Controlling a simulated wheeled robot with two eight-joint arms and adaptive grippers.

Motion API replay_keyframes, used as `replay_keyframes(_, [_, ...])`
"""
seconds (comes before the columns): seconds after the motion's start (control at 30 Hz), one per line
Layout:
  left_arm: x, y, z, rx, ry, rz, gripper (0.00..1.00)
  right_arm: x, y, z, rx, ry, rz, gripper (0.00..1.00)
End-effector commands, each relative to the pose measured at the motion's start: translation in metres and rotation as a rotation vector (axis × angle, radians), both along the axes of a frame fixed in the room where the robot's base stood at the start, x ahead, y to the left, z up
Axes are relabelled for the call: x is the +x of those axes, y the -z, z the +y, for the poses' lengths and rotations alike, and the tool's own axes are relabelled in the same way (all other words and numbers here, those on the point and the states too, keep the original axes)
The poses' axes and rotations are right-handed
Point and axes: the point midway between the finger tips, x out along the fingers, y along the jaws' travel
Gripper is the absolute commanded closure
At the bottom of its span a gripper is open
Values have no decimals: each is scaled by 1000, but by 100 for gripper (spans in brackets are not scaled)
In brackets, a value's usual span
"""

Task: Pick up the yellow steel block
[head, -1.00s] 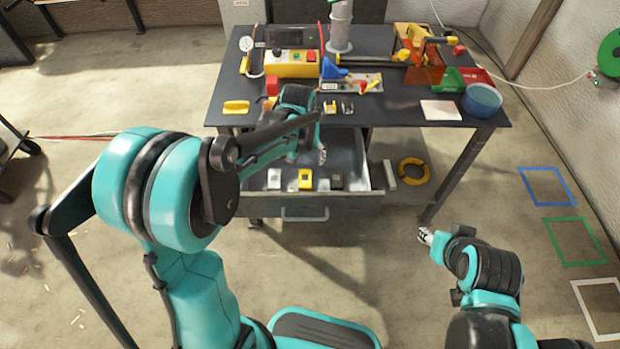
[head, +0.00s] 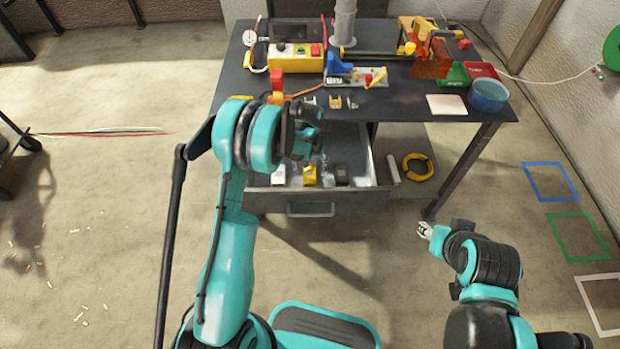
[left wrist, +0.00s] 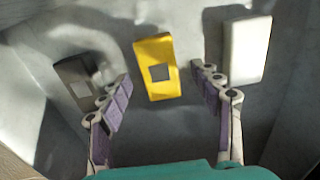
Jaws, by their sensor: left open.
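The yellow steel block (head: 310,178) lies in the open drawer (head: 352,200) under the bench, between a white block (head: 279,177) and a dark block (head: 342,176). In the left wrist view the yellow block (left wrist: 151,47) has a grey square in its middle, with the white block (left wrist: 247,50) at right and the dark block (left wrist: 73,80) at left. My left gripper (left wrist: 161,79) is open and empty; its purple-padded fingers are either side of the yellow block's near end, apart from it. My right gripper (head: 425,230) is small, over the floor right of the drawer; its jaw state is unclear.
The bench top (head: 400,104) overhangs the drawer's back. It bears a yellow control box (head: 296,62), a blue bowl (head: 487,96) and several small parts. The drawer's walls stand close around the blocks. A yellow ring (head: 418,167) lies right of the drawer.

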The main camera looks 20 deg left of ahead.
Motion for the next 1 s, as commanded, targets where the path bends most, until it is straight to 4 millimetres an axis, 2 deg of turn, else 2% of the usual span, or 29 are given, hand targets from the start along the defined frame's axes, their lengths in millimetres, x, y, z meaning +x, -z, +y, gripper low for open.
replay_keyframes(0.03, [0,13,0,0,0,0,36,0,8,0,0,0,0,60])
replay_keyframes(0.1, [0,20,0,0,0,0,36,0,10,0,0,0,0,60])
replay_keyframes(0.33, [0,20,0,0,0,0,36,0,9,0,0,0,0,60])
replay_keyframes(0.37, [0,20,0,0,0,0,42,0,9,0,0,0,0,60])
replay_keyframes(0.57, [0,20,0,0,0,0,94,0,9,0,0,0,0,60])
replay_keyframes(0.87, [0,19,0,0,0,0,96,0,8,0,0,0,0,60])
replay_keyframes(1.0, [0,11,0,0,0,0,96,0,4,0,0,0,0,60])
